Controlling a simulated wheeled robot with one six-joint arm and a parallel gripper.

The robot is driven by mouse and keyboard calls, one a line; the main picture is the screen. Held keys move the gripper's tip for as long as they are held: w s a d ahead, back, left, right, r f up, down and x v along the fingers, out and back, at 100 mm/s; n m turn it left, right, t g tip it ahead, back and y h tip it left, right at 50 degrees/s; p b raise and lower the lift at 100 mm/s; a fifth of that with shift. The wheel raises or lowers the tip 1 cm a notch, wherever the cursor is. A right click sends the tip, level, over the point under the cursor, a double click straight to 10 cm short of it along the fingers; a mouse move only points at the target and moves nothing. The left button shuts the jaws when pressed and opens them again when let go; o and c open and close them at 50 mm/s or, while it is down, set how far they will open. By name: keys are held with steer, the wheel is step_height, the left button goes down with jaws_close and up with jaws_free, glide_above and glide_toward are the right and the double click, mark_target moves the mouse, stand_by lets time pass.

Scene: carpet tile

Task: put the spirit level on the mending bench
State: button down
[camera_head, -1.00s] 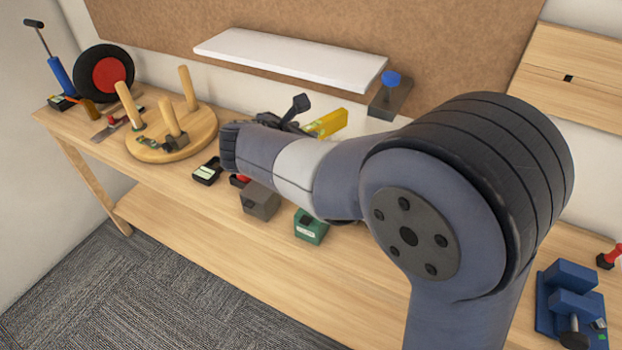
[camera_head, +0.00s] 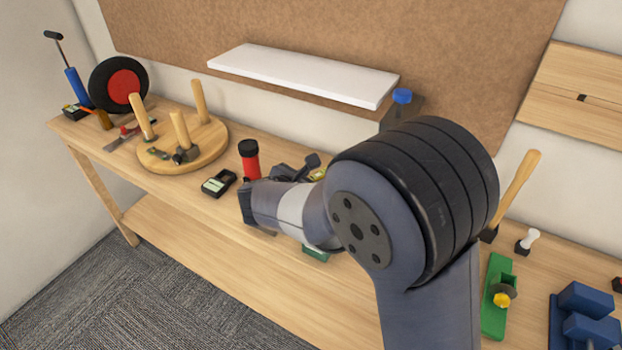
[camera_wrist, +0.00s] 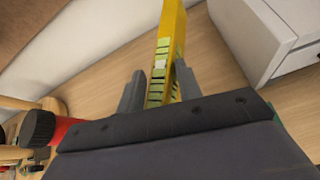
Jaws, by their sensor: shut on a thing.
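The yellow spirit level (camera_wrist: 172,40) is between the fingers of my gripper (camera_wrist: 160,86) in the wrist view, with green markings on its side. My gripper is shut on it. In the head view only a small yellow bit of the level (camera_head: 318,174) shows behind my arm. The mending bench (camera_head: 178,187) is a long wooden table along the wall. The level is over the bench top; whether it touches the wood I cannot tell.
A red cylinder with a black cap (camera_head: 249,160) and a black meter (camera_head: 219,183) stand left of my gripper. A round wooden stand (camera_head: 210,140) is further left. A pale box (camera_wrist: 265,40) is right of the level. A white shelf (camera_head: 300,75) hangs above.

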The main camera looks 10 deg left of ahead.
steer(key=shift+f+b, duration=0.3)
steer(key=shift+f, duration=0.15)
steer(key=c, duration=1)
jaws_free()
steer(key=shift+o, duration=0.2)
steer(key=shift+r, duration=0.1)
steer(key=shift+r+p, duration=0.25)
steer(key=shift+p, duration=0.1)
steer(key=v, duration=1.2)
steer(key=shift+r, duration=0.15)
